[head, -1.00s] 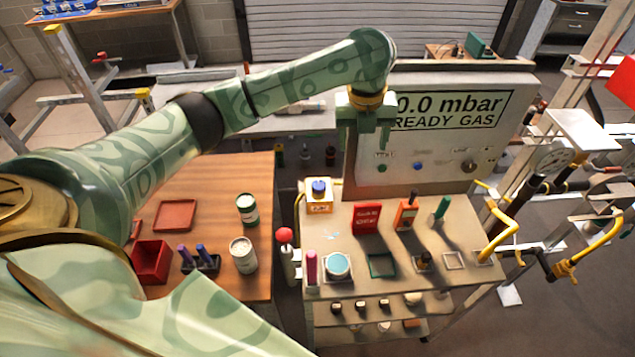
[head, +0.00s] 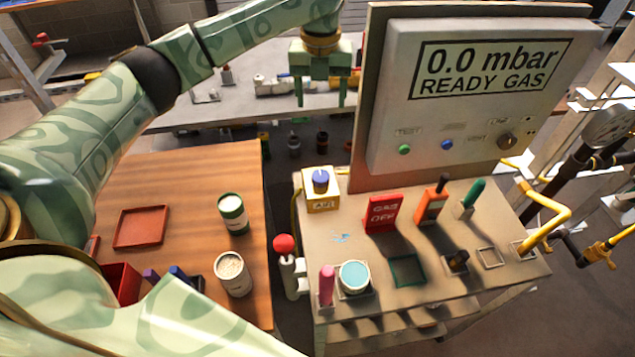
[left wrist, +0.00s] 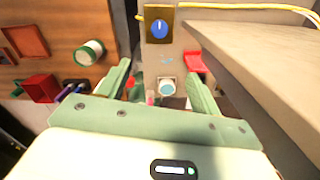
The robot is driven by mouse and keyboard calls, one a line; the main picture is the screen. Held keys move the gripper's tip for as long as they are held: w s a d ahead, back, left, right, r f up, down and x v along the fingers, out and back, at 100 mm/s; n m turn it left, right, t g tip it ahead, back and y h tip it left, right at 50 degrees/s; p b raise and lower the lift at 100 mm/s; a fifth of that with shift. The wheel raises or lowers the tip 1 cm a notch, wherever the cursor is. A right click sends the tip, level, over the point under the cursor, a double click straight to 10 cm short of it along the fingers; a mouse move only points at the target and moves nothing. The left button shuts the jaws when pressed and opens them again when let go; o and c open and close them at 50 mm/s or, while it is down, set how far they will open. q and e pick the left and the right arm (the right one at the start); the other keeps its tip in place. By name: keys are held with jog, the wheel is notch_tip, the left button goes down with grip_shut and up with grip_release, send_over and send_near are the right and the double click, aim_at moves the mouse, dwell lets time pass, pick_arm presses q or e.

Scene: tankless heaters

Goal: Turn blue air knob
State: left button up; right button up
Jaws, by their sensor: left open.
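The blue air knob (head: 320,180) sits on top of a yellow and white box marked AIR (head: 322,203) at the back left corner of the bench. It also shows at the top middle of the left wrist view (left wrist: 159,29), beyond the fingers. My left gripper (head: 320,99) is open and empty, pointing down. In the head picture it is above and behind the knob, apart from it. In the left wrist view the two green fingers (left wrist: 160,85) are spread wide with nothing between them. My right gripper is not in view.
An upright display panel (head: 480,90) stands just right of my left gripper. A red GAS OFF sign (head: 383,212) is right of the air box. A red-topped valve (head: 285,245) is at the bench's left edge. A wooden table (head: 190,180) with cans stands left.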

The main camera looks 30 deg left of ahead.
pick_arm(q)
jog(key=b, duration=0.5)
send_over(321, 177)
notch_tip(321, 177, down, 8)
notch_tip(321, 177, down, 16)
jog(key=b, duration=0.7)
jog(key=shift+r, duration=0.2)
jog(key=shift+f+b, duration=0.5)
jog(key=shift+f, duration=0.25)
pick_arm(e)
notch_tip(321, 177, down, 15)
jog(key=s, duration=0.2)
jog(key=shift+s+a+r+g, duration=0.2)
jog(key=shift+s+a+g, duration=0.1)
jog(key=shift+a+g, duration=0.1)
pick_arm(q)
jog(key=shift+c, duration=0.2)
jog(key=shift+r, duration=0.1)
jog(key=c, duration=0.9)
